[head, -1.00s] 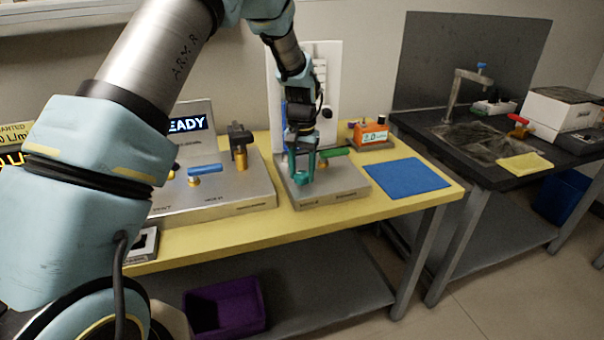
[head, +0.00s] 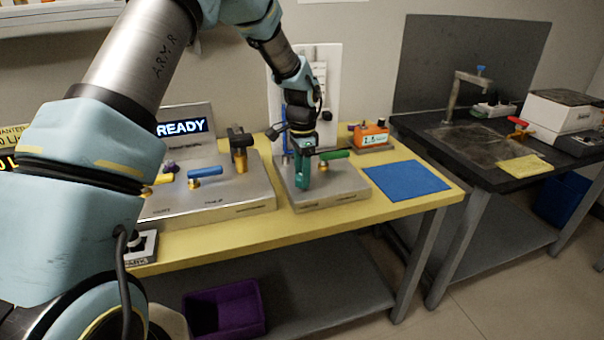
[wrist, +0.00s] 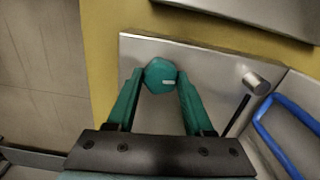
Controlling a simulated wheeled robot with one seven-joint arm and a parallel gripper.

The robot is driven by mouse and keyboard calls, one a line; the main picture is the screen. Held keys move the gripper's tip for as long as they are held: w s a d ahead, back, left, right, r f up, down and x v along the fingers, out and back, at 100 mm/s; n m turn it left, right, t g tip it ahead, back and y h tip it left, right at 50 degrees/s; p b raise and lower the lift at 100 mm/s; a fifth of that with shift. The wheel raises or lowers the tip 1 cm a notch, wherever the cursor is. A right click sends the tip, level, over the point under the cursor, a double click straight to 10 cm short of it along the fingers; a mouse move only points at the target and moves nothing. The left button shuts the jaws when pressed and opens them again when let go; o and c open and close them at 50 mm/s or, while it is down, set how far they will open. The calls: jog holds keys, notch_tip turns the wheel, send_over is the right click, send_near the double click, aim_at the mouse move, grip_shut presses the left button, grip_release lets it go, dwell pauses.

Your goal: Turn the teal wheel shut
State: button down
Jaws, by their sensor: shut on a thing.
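The teal wheel (wrist: 160,72) is a small faceted knob with a pale mark, near the edge of a metal plate in the wrist view. My gripper (wrist: 160,80) has its teal fingers on either side of the wheel, closed on it. In the head view my gripper (head: 302,181) points down at the front of the small metal block (head: 335,197). There the wheel blends with the same-coloured fingers and is mostly hidden.
A green-handled valve (head: 334,155) is close right of my gripper. A blue loop handle (wrist: 290,125) shows in the wrist view. A blue-handled valve (head: 205,172) is on the larger panel to the left. A blue mat (head: 405,177) lies clear at the right.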

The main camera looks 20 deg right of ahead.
jog(key=shift+m, duration=0.3)
dwell(0.4)
jog(key=shift+c, duration=1.4)
grip_release()
notch_tip(320, 180, up, 11)
jog(key=b, duration=0.2)
jog(key=shift+f, duration=0.1)
